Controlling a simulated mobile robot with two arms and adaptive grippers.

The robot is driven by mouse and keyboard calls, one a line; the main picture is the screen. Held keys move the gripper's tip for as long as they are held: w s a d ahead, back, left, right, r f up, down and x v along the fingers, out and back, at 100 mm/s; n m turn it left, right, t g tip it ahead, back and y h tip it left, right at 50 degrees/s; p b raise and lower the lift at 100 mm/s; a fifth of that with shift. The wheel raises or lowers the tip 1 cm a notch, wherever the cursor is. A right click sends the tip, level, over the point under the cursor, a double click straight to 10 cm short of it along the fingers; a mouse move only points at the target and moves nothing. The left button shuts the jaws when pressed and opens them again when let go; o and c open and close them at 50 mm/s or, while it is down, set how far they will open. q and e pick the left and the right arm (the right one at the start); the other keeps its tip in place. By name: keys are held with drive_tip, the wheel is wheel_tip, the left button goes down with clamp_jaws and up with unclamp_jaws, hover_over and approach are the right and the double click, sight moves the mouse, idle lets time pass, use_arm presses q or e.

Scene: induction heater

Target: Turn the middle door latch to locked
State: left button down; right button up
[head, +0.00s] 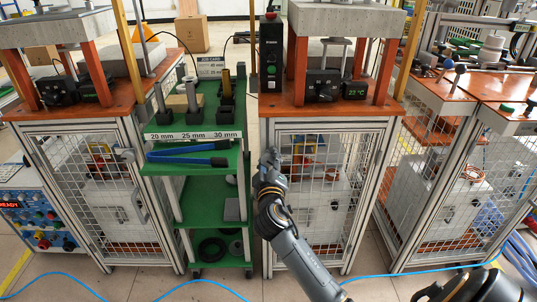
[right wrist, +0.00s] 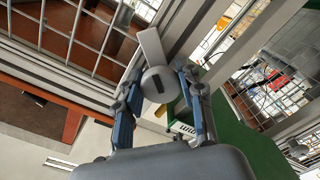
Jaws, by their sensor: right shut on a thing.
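The middle door (head: 312,215) is a wire-mesh door in an aluminium frame under the orange-topped middle station, and it looks closed. My right gripper (head: 270,160) is at the upper left edge of this door and hides the latch in the head view. In the right wrist view the latch (right wrist: 158,84) is a round grey knob with a dark slot and a flat pale lever (right wrist: 152,48) pointing up in the picture. The blue-lined fingers of my right gripper (right wrist: 158,92) stand on both sides of the knob and are shut on it. My left gripper is not in view.
A green cart (head: 208,208) stands close left of the middle door, carrying blue-handled tongs (head: 188,154) on a shelf. Left (head: 95,200) and right (head: 430,190) stations have similar mesh doors. A blue cable (head: 420,271) runs along the floor in front.

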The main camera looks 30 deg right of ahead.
drive_tip(key=n+p, duration=0.2)
drive_tip(key=shift+r+n, duration=0.25)
drive_tip(key=shift+n, duration=0.15)
drive_tip(key=n+p, duration=0.3)
drive_tip(key=n, duration=0.1)
drive_tip(key=shift+n, duration=0.3)
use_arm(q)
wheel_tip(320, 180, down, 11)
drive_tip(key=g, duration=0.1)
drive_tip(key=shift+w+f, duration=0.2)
use_arm(e)
drive_tip(key=shift+f+n, duration=0.15)
drive_tip(key=shift+n, duration=0.35)
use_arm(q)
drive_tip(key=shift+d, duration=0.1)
use_arm(e)
drive_tip(key=o, duration=1.2)
